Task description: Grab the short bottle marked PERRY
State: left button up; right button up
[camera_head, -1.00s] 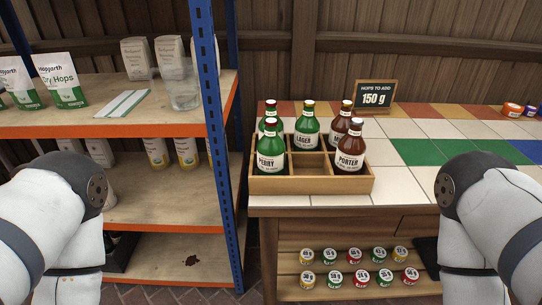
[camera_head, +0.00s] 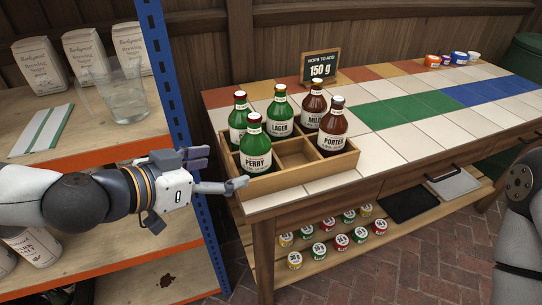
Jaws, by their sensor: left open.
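The short green bottle marked PERRY (camera_head: 255,150) stands upright in the front left compartment of a wooden crate (camera_head: 292,176) on the tiled table. Another green bottle (camera_head: 239,118) stands behind it, its label mostly hidden. A green LAGER bottle (camera_head: 280,115), a brown bottle (camera_head: 313,106) with a partly hidden label and a brown PORTER bottle (camera_head: 333,130) share the crate. My left gripper (camera_head: 222,170) is open and empty, just left of the crate and the PERRY bottle, apart from the bottle. My right arm shows at the right edge, but its gripper is out of view.
A shelf rack with a blue post (camera_head: 174,85) stands close behind and left of my left gripper. It holds a glass pitcher (camera_head: 124,98) and paper bags. A sign (camera_head: 320,65) stands behind the crate.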

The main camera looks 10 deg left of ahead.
aim_at(245, 156)
pick_arm(q)
jog(key=w, duration=0.1)
jog(key=w+b, duration=0.1)
jog(key=w+f+b, duration=0.1)
jog(key=shift+w+d, duration=0.1)
jog(key=shift+d, duration=0.2)
jog(key=shift+t, duration=0.3)
jog(key=b+x, duration=0.1)
jog(key=x, duration=0.3)
jog(key=b+x, duration=0.2)
jog(key=x, duration=0.2)
jog(key=shift+w+a, duration=0.15)
jog(key=shift+a, duration=0.05)
jog(key=shift+w+d, duration=0.15)
jog(key=shift+w, duration=0.2)
jog(key=shift+r, duration=0.15)
pick_arm(e)
jog(key=s+f+g, duration=0.2)
jog(key=s+f, duration=0.4)
pick_arm(q)
jog(key=c, duration=1.6)
jog(key=shift+r, duration=0.1)
jog(key=shift+c, duration=1)
